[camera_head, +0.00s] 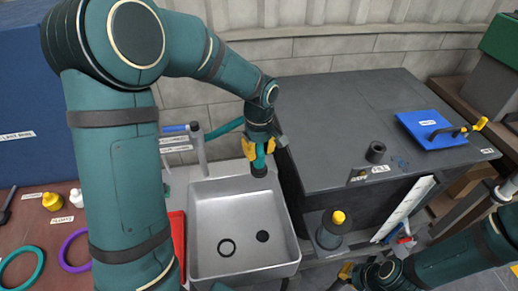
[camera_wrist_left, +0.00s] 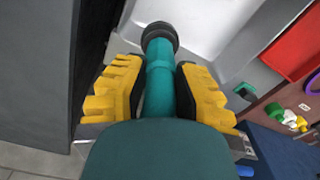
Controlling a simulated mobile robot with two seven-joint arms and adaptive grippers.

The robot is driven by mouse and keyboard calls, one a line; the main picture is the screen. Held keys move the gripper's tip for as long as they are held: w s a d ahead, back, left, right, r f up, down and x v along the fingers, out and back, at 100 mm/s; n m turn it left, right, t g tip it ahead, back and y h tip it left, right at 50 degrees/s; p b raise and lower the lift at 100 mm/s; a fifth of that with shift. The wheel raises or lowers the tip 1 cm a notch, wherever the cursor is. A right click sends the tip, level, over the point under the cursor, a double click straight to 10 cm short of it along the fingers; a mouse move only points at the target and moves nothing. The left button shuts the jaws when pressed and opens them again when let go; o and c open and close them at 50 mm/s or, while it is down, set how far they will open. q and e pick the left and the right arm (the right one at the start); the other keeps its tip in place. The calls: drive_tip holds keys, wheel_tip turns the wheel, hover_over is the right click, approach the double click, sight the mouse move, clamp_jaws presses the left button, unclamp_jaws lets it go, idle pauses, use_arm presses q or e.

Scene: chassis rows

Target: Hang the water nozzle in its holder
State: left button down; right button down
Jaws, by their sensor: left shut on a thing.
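The water nozzle (camera_head: 259,163) is teal with a black tip. My left gripper (camera_head: 258,150) is shut around it, above the back right part of the sink (camera_head: 230,191). In the left wrist view the nozzle (camera_wrist_left: 159,88) lies between the yellow fingers of my left gripper (camera_wrist_left: 158,95), its black head pointing away. A short dark open cylinder (camera_head: 376,152) stands on the dark counter; I cannot tell whether it is the holder. My right gripper (camera_head: 346,272) is low at the right, partly cut off, its fingers unclear.
A grey tap post (camera_head: 199,150) with a blue handle stands at the sink's back left. The dark counter (camera_head: 330,110) rises to the right of the sink. A blue plate (camera_head: 425,125) lies on it.

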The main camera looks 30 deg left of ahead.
use_arm(q)
drive_tip(key=shift+f, duration=0.15)
drive_tip(key=c, duration=0.7)
unclamp_jaws()
drive_tip(key=shift+c, duration=0.2)
wheel_tip(320, 180, up, 12)
drive_tip(key=shift+r, duration=0.1)
